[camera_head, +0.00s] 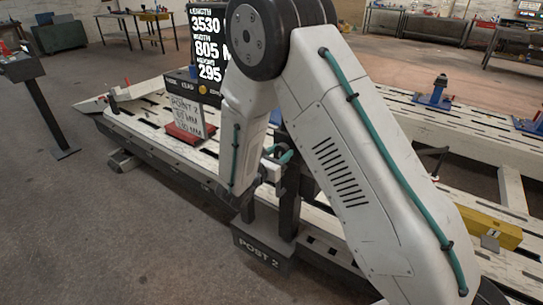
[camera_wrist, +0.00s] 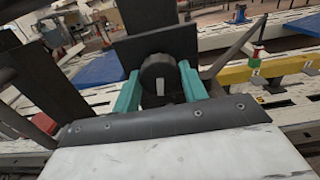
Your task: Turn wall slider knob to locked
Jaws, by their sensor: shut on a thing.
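The knob (camera_wrist: 155,70) is a dark round piece with a short pale mark, in the middle of the wrist view. It sits in front of a dark plate (camera_wrist: 178,42). My gripper (camera_wrist: 159,84) has one teal finger on each side of the knob and is shut on it. The pale mark stands close to upright in the wrist view. In the head view my gripper (camera_head: 281,156) is beside the dark post (camera_head: 290,200), and my arm hides much of this area. The knob cannot be made out there. No locked label is readable.
The post's foot (camera_head: 262,248) reads "POST 2". A long slotted frame bench (camera_head: 150,125) runs behind it, with a paper sign (camera_head: 187,117) and a dark display (camera_head: 207,50). A yellow beam (camera_head: 490,229) lies at right. Open floor (camera_head: 130,240) is at front left.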

